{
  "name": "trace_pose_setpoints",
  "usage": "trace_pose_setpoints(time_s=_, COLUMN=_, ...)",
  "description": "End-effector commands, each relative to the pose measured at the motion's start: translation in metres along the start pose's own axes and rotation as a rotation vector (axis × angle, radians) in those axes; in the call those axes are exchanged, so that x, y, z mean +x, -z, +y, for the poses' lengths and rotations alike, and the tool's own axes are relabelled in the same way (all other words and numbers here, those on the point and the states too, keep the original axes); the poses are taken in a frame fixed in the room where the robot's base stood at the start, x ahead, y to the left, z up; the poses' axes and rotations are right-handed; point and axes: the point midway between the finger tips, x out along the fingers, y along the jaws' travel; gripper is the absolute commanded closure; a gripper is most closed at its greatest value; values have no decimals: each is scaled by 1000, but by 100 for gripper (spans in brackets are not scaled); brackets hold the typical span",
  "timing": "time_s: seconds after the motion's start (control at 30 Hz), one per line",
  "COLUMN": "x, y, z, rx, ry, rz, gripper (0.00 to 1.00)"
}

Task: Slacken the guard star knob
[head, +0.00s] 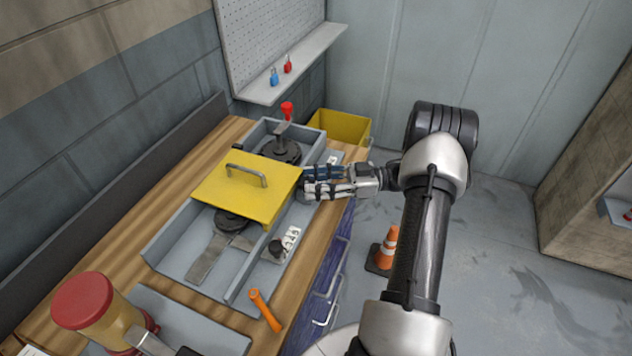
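The yellow guard (235,200), a flat cover with a grey handle (247,174), lies over the middle of a long grey metal trough (170,252). My gripper (306,184) is at the guard's right edge, coming from the right with its fingers pointing left. The fingertips are at or very close to the trough's side wall. I cannot make out a star knob there; the fingers cover that spot. Whether they hold something is unclear. A small dark knob (277,247) shows nearer, beside a white label plate (291,238), apart from my gripper.
A red-topped lever (287,111) stands behind the guard, with a yellow bin (342,127) near it. An orange-handled tool (265,311) and a red-capped cylinder (85,307) are at the near end. An orange cone (388,247) stands on the floor, right of the bench.

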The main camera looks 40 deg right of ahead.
Motion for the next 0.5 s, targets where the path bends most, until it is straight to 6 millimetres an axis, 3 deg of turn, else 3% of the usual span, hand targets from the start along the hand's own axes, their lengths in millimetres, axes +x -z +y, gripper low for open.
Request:
trace_pose_setpoints(time_s=0.2, x=0, y=0, z=0, rx=-1, ry=-1, rz=0, gripper=45)
trace_pose_setpoints(time_s=0.5, x=0, y=0, z=0, rx=-1, ry=-2, rz=-1, gripper=45)
